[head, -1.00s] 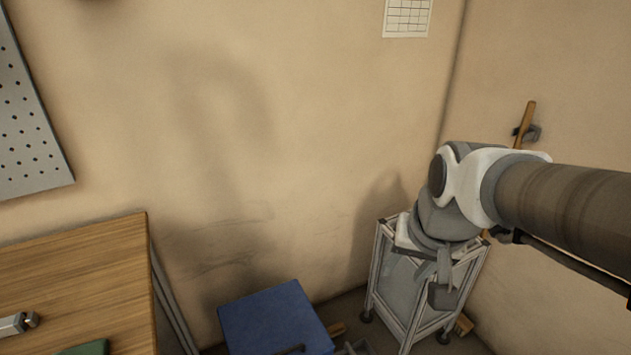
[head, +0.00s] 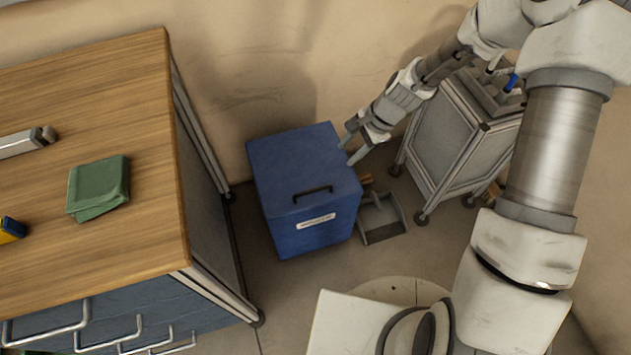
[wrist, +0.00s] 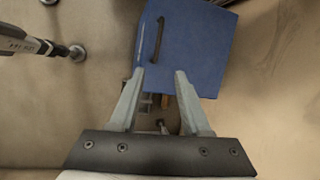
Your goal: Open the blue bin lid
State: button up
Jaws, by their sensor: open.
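The blue bin (head: 305,185) stands on the floor against the wall, with its flat lid (head: 283,160) shut. A dark bar handle (head: 313,191) lies near the lid's front edge, above a white label on the front face. My gripper (head: 351,150) is open and empty, just right of the bin in the head view. In the wrist view the bin's lid (wrist: 195,45) fills the top middle, and the handle (wrist: 158,38) lies beyond the left fingertip. My open fingers (wrist: 160,73) reach toward the bin's near side. I cannot tell whether they touch it.
A wooden workbench (head: 90,240) with a green cloth (head: 98,187) stands left of the bin. A dustpan (head: 383,222) lies on the floor right of the bin. A grey wheeled cart (head: 442,140) stands further right. Some floor in front of the bin is clear.

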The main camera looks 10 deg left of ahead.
jog(key=m, duration=0.1)
send_near(311, 190)
jog(key=b+x, duration=0.4)
jog(key=x, duration=0.3)
jog(key=shift+a+f+b, duration=0.15)
jog(key=shift+f+b, duration=0.2)
jog(key=shift+f, duration=0.05)
jog(key=shift+s, duration=0.1)
grip_shut()
dwell(0.9)
